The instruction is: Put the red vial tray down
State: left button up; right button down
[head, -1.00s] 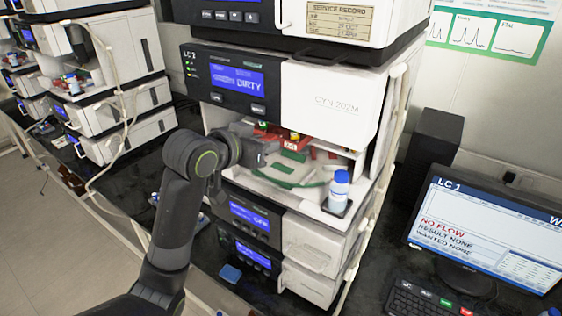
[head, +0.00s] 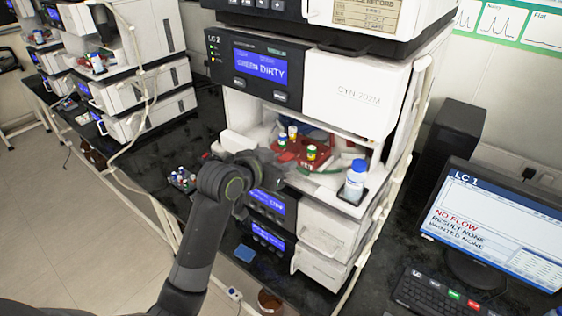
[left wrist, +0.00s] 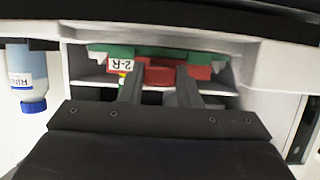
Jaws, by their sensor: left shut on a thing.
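The red vial tray (head: 296,152) is in the open bay of the LC 2 stack, with several vials with yellow, green and white parts standing in it. In the left wrist view its red front (left wrist: 160,74) shows between the fingers, beside an upside-down "2-R" label. My left gripper (left wrist: 161,88) is shut on the tray's front. In the head view its jaws are partly hidden behind my wrist. I cannot tell whether the tray touches the bay floor. My right gripper is not in view.
A blue-capped bottle (head: 355,181) stands at the bay's front right, close to the tray. Another vial rack (head: 181,180) lies on the dark bench to the left. A pale tube runs down the stack's right side. A monitor (head: 497,225) and keyboard stand at right.

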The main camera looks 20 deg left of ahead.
pick_arm(q)
jog(key=o, duration=0.5)
jog(key=shift+f, duration=0.2)
jog(key=o, duration=0.5)
jog(key=shift+r, duration=0.1)
jog(key=shift+r, duration=0.2)
jog(key=shift+s+a, duration=0.1)
jog(key=shift+s, duration=0.1)
jog(key=shift+b+v, duration=0.8)
jog(key=shift+v, duration=4.95)
